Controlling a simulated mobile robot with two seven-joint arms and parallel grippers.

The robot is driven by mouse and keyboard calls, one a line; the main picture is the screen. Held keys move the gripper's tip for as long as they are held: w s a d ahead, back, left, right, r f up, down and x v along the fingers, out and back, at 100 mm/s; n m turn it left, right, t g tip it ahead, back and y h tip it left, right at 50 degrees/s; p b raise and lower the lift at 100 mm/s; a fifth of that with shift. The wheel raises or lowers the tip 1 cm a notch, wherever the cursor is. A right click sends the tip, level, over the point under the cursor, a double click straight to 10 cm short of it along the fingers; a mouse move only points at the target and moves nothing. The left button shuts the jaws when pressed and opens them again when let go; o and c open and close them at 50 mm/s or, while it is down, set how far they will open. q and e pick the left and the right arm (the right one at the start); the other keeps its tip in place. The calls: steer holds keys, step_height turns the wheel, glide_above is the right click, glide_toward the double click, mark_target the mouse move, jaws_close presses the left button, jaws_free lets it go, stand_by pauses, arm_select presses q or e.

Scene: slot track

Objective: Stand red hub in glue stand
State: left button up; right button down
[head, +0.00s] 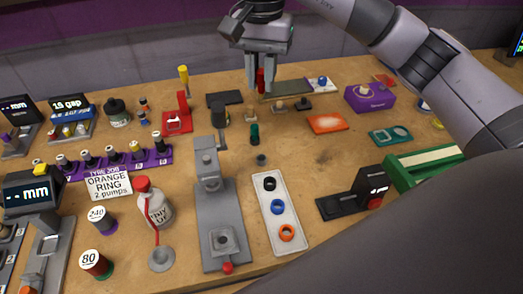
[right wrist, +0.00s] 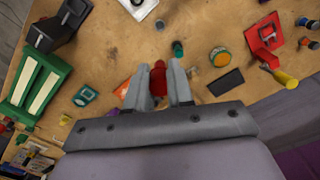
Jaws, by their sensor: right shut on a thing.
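The red hub (head: 261,78) is between the fingers of my right gripper (head: 262,88), held above the far middle of the bench. In the right wrist view the red hub (right wrist: 158,79) shows between the two grey fingers of the gripper (right wrist: 160,88); the fingers hide its sides. No stand is clearly marked as the glue stand. A red stand (head: 176,122) with a pale square mark is left of the gripper, and it also shows in the right wrist view (right wrist: 266,40). My left gripper is not in view.
A grey press (head: 218,215) stands in the middle. A white tray (head: 273,210) holds black, blue and orange rings. A glue bottle (head: 154,203), purple rack (head: 118,165) and "ORANGE RING 2 pumps" card (head: 109,185) are left. A purple box (head: 370,97) is right. Bare wood lies right of centre.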

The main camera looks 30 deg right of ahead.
step_height(320, 180, down, 14)
steer(key=shift+s+r, duration=0.1)
step_height(320, 180, down, 5)
stand_by(0.4)
steer(key=c, duration=1.4)
jaws_free()
steer(key=o, duration=0.4)
